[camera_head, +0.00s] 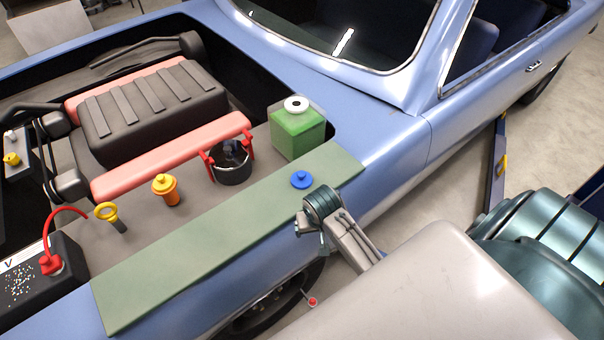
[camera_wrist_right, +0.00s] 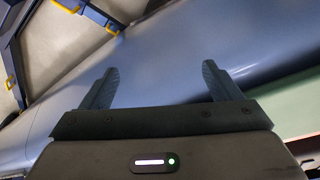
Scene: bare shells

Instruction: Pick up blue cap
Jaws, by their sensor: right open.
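The blue cap (camera_head: 301,180) is a small round disc with a raised knob. It lies on the green mat (camera_head: 200,250) along the car's fender, near the mat's right end. My right arm reaches in from the lower right, its wrist end just below the cap and apart from it. In the right wrist view my right gripper (camera_wrist_right: 158,72) is open and empty, with blue-grey car bodywork beyond its fingers. The mat's edge shows at the right of that view (camera_wrist_right: 290,105), but the cap does not. My left gripper is not in view.
The open engine bay holds a dark ribbed engine (camera_head: 150,110), a green tank (camera_head: 298,130) with a white ring top, a black cup in a red holder (camera_head: 231,165), an orange-yellow capped part (camera_head: 166,190), a yellow-ringed dipstick (camera_head: 110,215) and a battery (camera_head: 40,280). The mat's middle is clear.

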